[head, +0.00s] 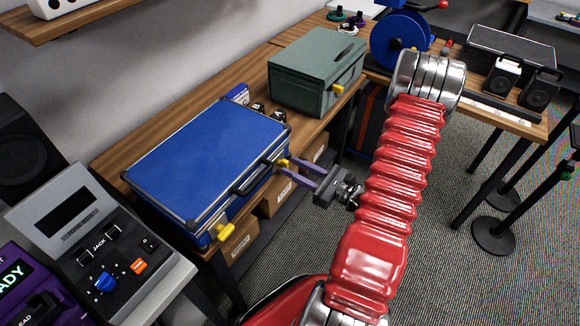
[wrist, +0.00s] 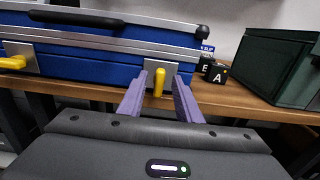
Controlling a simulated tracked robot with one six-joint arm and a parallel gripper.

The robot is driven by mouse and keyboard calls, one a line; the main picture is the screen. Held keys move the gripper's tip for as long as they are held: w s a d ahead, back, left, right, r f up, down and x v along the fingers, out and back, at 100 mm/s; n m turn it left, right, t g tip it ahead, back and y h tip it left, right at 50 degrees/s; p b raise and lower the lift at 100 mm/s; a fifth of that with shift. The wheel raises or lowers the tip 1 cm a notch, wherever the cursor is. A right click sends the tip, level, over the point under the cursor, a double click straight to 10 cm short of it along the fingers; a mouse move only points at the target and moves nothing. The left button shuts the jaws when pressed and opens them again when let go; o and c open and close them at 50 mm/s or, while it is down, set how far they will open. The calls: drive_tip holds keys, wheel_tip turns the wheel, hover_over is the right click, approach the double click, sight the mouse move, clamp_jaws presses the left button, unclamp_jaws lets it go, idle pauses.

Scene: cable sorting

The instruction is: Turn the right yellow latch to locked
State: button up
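A blue case (head: 205,155) with metal edges and a black handle lies closed on the wooden bench. Its right yellow latch (head: 284,163) is at the front right; in the wrist view this latch (wrist: 158,82) points upright on a metal plate. The left yellow latch (head: 225,231) is at the front left; in the wrist view this latch (wrist: 14,63) lies sideways. My gripper (head: 288,172) is open at the right latch. In the wrist view its purple fingers (wrist: 158,92) stand on either side of the latch, with gaps; contact cannot be told.
A green case (head: 318,72) with its own yellow latch stands to the right on the bench. Small black lettered blocks (wrist: 211,70) lie between the cases. Cardboard boxes (head: 240,240) sit under the bench. A grey control panel (head: 100,245) is at the left.

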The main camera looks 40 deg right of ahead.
drive_tip(key=shift+x, duration=0.85)
drive_tip(key=shift+c, duration=0.4)
clamp_jaws()
drive_tip(key=shift+a, duration=0.2)
drive_tip(key=shift+d, duration=0.1)
